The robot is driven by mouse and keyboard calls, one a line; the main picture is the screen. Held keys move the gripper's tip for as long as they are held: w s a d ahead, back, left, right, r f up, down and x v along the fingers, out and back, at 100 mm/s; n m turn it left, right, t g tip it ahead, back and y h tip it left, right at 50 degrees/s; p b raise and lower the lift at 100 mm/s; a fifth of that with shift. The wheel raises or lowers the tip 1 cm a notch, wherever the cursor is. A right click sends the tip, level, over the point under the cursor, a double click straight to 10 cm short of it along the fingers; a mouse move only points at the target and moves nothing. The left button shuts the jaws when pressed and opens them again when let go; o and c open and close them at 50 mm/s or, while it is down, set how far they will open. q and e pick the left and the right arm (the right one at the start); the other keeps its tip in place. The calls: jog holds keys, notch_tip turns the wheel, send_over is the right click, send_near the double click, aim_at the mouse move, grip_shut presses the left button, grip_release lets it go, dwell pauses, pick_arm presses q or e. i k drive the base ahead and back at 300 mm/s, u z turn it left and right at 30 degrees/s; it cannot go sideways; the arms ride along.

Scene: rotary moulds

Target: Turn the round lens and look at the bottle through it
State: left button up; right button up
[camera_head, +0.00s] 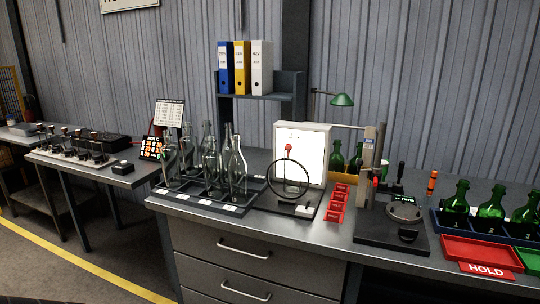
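The round lens (287,159) is a dark ring standing upright on a dark base (285,204) on the workbench. It stands in front of a lit white panel (316,143). Several clear bottles (237,168) stand upright in a dark tray (205,201) to the left of the lens. Neither of my grippers is in view.
Red cards (336,204) lie right of the lens. A gauge stand (380,160) and a round device (404,210) stand further right. Green bottles (491,205), a red tray (481,252) and a HOLD sign (487,269) are at the right. The bench's front strip is mostly clear.

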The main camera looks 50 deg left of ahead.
aim_at(288, 147)
jog(key=u, duration=4.45)
jog(key=i, duration=0.05)
jog(key=z, duration=3.4)
